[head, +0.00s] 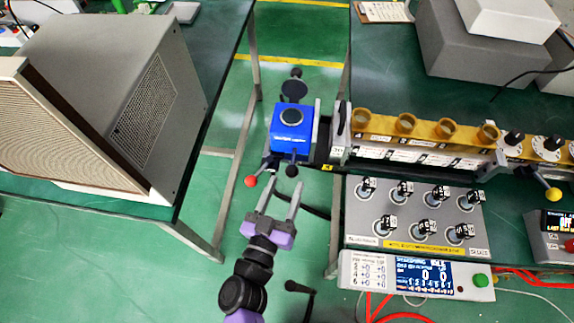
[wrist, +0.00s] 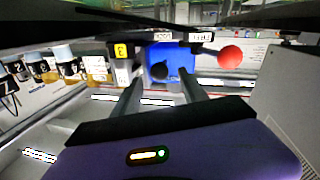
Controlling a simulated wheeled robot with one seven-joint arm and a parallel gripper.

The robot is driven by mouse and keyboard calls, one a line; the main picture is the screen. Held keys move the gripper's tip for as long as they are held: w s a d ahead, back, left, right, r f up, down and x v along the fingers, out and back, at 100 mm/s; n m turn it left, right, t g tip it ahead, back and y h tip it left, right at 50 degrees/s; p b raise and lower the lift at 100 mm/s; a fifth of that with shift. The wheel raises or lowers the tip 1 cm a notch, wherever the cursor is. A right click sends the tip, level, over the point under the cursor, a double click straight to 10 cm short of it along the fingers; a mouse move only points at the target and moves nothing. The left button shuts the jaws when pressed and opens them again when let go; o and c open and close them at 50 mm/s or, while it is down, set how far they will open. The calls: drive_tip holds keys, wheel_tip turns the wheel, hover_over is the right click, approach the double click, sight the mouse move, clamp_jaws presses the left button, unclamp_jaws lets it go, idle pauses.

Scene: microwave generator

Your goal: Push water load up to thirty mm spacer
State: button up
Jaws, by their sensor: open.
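The water load appears to be the blue block (head: 291,133) with a round dark cap, at the left end of the bench-top line. It also shows in the wrist view (wrist: 170,62), straight ahead between the fingers. A grey upright piece with a small white label (head: 338,152) stands just right of it, at the end of the brass waveguide; it may be the thirty mm spacer, but I cannot read the label surely. A gap seems to show between them. My gripper (head: 282,191) is open and empty, in front of the blue block. Contact cannot be told.
A red ball knob (head: 250,181) sticks out front left of the block, with a dark knob (head: 291,170) beside it. The brass waveguide (head: 425,129) runs right. A panel of numbered knobs (head: 415,215) lies in front of it. A large grey cabinet (head: 110,100) stands left.

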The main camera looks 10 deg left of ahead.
sight(293, 170)
drive_tip(key=x, duration=0.5)
drive_tip(key=shift+w+d, duration=0.1)
drive_tip(key=shift+w, duration=0.2)
clamp_jaws()
drive_tip(key=shift+d, duration=0.1)
idle(1.1)
